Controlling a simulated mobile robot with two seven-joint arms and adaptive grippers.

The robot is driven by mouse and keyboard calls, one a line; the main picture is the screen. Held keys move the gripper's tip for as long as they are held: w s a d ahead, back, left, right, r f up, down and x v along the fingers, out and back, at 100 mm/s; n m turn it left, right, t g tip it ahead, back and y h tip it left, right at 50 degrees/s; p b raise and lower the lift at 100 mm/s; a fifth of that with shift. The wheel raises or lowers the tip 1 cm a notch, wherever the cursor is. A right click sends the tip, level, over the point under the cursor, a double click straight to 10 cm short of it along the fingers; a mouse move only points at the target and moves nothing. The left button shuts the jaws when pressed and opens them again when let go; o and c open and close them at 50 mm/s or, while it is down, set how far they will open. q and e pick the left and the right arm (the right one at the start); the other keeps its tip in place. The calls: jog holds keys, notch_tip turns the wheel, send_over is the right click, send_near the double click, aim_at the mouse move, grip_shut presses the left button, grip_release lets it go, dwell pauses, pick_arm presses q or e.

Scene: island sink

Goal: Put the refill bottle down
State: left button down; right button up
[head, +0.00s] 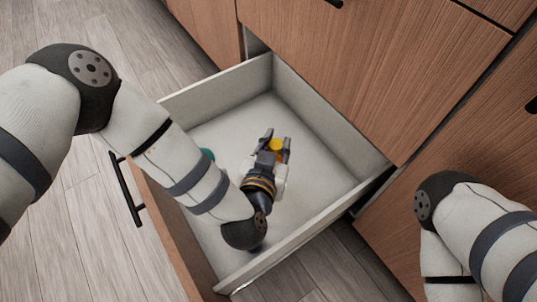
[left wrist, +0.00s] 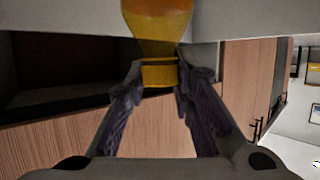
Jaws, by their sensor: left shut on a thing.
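The refill bottle (head: 277,145) shows as a small yellow and orange piece between the fingertips of my left gripper (head: 277,141). My left gripper is shut on it, over the open drawer (head: 222,92). In the left wrist view the bottle (left wrist: 158,25) has an orange body and a yellow neck, with the neck between the two fingers. The gripper hides most of the bottle in the head view, so I cannot tell whether it touches the drawer floor. My right gripper is out of view; only its arm shows at the lower right.
A teal thing (head: 207,154) lies in the drawer, mostly hidden behind my left arm. The drawer's right and back floor looks bare. Its walls stand around the gripper, and a black handle (head: 127,189) is on its front. Wooden cabinet fronts (head: 375,65) rise behind it.

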pick_arm(q)
jog(key=w+f, duration=0.1)
jog(key=f+b, duration=0.1)
jog(key=shift+w+a+f, duration=0.35)
jog(key=f, duration=0.1)
jog(key=w+f+b, duration=0.1)
jog(key=f, duration=0.1)
jog(key=f+b, duration=0.1)
jog(key=shift+w+a+f, duration=0.25)
jog(key=shift+a+f, duration=0.1)
jog(key=c, duration=1.4)
grip_release()
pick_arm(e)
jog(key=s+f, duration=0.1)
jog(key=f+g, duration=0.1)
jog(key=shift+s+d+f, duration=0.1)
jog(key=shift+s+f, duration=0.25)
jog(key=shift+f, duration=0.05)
pick_arm(q)
jog(key=shift+o, duration=0.2)
jog(key=p+v, duration=0.3)
jog(key=v, duration=0.4)
jog(key=shift+s, duration=0.25)
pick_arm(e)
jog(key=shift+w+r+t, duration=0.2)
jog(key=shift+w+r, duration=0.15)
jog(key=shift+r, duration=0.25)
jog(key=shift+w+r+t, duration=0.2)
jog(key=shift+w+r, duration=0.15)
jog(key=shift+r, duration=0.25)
